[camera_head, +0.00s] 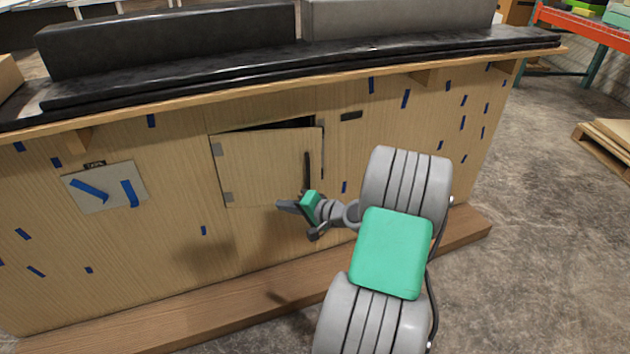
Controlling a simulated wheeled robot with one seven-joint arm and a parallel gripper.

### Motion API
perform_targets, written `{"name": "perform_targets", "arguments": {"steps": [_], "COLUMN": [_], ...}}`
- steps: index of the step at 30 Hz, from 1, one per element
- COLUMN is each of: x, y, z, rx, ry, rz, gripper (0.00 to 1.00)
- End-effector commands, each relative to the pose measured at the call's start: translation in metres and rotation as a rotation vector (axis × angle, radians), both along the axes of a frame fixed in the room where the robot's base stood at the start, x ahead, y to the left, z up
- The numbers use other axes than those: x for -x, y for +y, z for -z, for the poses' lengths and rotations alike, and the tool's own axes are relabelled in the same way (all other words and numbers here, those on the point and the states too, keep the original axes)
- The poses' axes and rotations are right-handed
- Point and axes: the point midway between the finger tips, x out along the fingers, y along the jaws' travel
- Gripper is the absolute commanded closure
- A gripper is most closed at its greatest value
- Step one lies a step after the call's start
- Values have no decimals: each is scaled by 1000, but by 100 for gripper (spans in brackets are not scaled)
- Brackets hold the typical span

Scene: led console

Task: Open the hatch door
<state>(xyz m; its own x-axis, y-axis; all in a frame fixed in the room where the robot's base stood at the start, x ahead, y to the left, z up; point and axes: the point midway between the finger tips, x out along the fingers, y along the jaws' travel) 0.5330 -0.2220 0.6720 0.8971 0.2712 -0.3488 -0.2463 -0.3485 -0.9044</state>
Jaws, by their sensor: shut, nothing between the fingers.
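The hatch door (262,168) is a pale wooden panel in the front of the wooden console, left of the picture's middle. Grey hinges (217,150) sit on its left edge, and a black vertical handle (307,168) is near its right edge. A dark gap shows along its top, widest toward the right, so it looks slightly ajar. My gripper (287,207) is shut and empty, in front of the door's lower right part, below the handle. It appears apart from the handle; whether it touches the door I cannot tell. It hides part of the door's lower edge.
The console's black top (250,72) overhangs above the door. A wooden plinth (130,318) runs along the floor in front. A small plate with blue tape (104,187) is on the left. Concrete floor (540,250) is open on the right, with a pallet (603,150) farther off.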

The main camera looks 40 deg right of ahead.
Motion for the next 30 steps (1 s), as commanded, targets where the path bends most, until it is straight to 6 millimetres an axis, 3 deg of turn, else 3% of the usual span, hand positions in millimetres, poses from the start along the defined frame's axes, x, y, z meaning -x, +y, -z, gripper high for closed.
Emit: {"name": "perform_targets", "arguments": {"steps": [1,3,6,11,24,30], "x": [14,33,54,48,-32,-41], "y": [-44,-90,-127,-135,-139,-139], "z": [7,3,-2,-7,-5,-5], "rx": [-103,-212,-299,-319,-315,-316], "ry": [-79,-192,-290,-319,-317,-316], "rz": [123,255,362,384,383,384], "gripper": [100,100,100,100,100,100]}}
